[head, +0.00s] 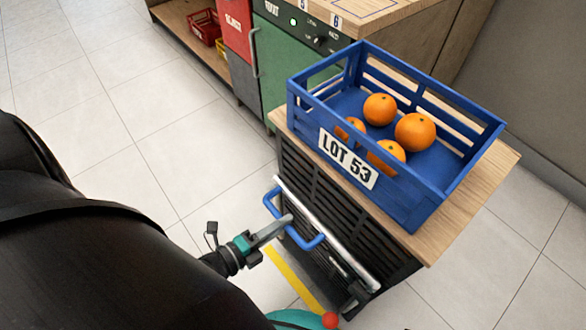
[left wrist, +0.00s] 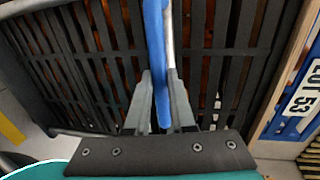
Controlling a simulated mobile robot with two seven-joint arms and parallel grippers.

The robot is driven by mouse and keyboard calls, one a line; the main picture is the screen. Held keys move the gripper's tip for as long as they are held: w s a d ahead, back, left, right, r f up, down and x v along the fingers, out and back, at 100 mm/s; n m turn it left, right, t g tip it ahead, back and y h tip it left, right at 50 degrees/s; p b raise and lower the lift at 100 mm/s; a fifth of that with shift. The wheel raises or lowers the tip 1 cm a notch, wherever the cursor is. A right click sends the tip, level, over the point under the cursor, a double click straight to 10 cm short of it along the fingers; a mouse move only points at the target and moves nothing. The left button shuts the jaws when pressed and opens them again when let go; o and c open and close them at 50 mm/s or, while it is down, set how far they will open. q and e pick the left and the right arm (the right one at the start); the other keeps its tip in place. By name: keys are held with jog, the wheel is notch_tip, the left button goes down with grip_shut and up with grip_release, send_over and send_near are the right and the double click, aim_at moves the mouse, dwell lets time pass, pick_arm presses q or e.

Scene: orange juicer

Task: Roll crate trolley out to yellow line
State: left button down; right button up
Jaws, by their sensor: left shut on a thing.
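The crate trolley (head: 455,222) has a wooden top and dark slatted sides, and stands in the right half of the head view. A blue crate marked LOT 53 (head: 410,205) sits on it with several oranges (head: 415,132) inside. My left gripper (head: 285,221) is shut on the trolley's blue handle (head: 306,243); in the left wrist view its fingers (left wrist: 161,92) flank the blue bar (left wrist: 155,40). The yellow line (head: 290,276) lies on the floor just left of the trolley's lower front. The far part of the trolley's base is hidden.
A green and red cabinet (head: 283,62) with a knob and a lit button stands behind the trolley, close to its far left corner. A low wooden shelf (head: 190,38) holds a red crate. A grey wall (head: 530,75) is at right. Tiled floor (head: 130,110) at left is clear.

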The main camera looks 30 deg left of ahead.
pick_arm(q)
jog(key=shift+s+a+f, duration=0.15)
jog(key=shift+s+a, duration=0.05)
jog(key=shift+s, duration=0.4)
jog(key=shift+s+a+f, duration=0.15)
jog(key=shift+s+a, duration=0.05)
jog(key=shift+s, duration=0.35)
pick_arm(e)
jog(key=shift+d+f, duration=0.15)
jog(key=shift+f, duration=0.2)
pick_arm(q)
jog(key=c, duration=1.1)
grip_release()
jog(key=o, duration=0.3)
jog(key=shift+w, duration=0.1)
jog(key=shift+o, duration=0.2)
jog(key=shift+r, duration=0.15)
jog(key=p+v, duration=0.2)
jog(key=v, duration=1.3)
jog(key=shift+p, duration=0.35)
pick_arm(e)
jog(key=s+d+f, duration=0.1)
jog(key=f, duration=0.1)
jog(key=s+d+f, duration=0.1)
jog(key=s+f, duration=0.1)
jog(key=shift+d, duration=0.2)
